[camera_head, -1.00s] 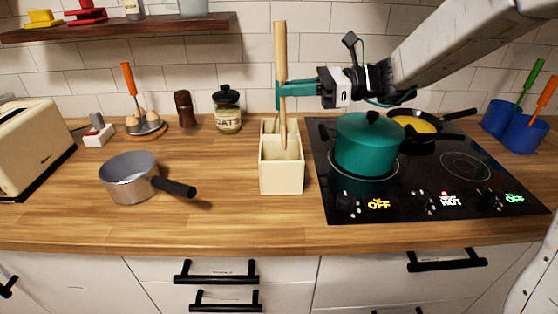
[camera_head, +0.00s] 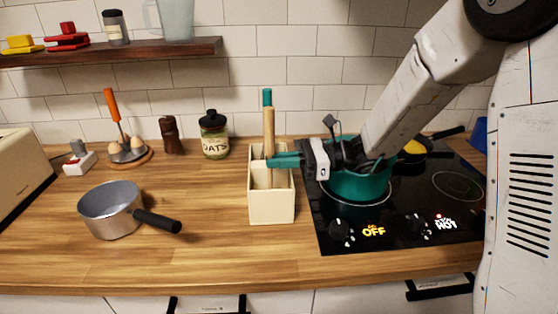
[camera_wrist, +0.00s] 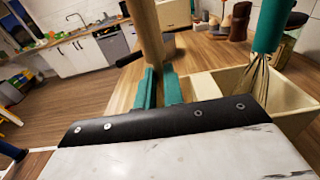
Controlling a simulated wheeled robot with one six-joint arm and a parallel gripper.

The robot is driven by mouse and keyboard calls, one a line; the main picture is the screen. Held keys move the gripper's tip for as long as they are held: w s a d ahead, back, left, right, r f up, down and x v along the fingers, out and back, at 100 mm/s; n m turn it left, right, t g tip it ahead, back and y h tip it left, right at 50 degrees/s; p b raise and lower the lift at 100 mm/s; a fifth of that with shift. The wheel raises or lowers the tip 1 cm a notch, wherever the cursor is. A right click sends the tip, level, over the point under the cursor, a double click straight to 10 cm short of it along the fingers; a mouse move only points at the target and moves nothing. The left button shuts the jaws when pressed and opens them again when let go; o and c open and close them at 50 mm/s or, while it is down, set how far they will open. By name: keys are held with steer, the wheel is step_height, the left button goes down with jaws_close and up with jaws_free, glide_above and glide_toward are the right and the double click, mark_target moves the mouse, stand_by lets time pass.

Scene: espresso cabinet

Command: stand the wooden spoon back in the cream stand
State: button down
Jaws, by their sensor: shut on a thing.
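The wooden spoon (camera_head: 269,128) is upright, and my gripper (camera_head: 272,162) is shut on its shaft. The cream stand (camera_head: 272,207) is on the counter left of the hob, and the gripper is at its rim height. In the head view the spoon's lower part goes down behind the stand's front wall; its end is hidden, so I cannot tell if it touches the bottom. The wrist view shows the spoon (camera_wrist: 146,32) between the teal fingers, beside the stand (camera_wrist: 225,80). A teal-handled whisk (camera_wrist: 270,28) stands in a compartment of the stand.
The teal pot (camera_head: 357,188) on the black hob (camera_head: 330,225) is just right of the stand, under my arm. A grey saucepan (camera_head: 110,210) stands left on the counter. An oats jar (camera_head: 215,137) stands behind. The counter front of the stand is clear.

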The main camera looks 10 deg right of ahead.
steer(key=c, duration=1.5)
jaws_free()
steer(key=shift+d, duration=0.1)
steer(key=d, duration=0.7)
steer(key=s+d+r+n+g+h, duration=0.15)
steer(key=s+n+h, duration=0.3)
steer(key=s, duration=0.45)
steer(key=s+r+n+g+h, duration=0.25)
steer(key=s+n, duration=0.25)
steer(key=s, duration=0.3)
steer(key=s+d+n+t+h, duration=0.4)
steer(key=s+d+n+h, duration=0.5)
steer(key=s+d+h, duration=0.1)
steer(key=shift+s+d+t+h, duration=0.35)
steer(key=shift+s+d, duration=0.25)
steer(key=shift+d, duration=0.45)
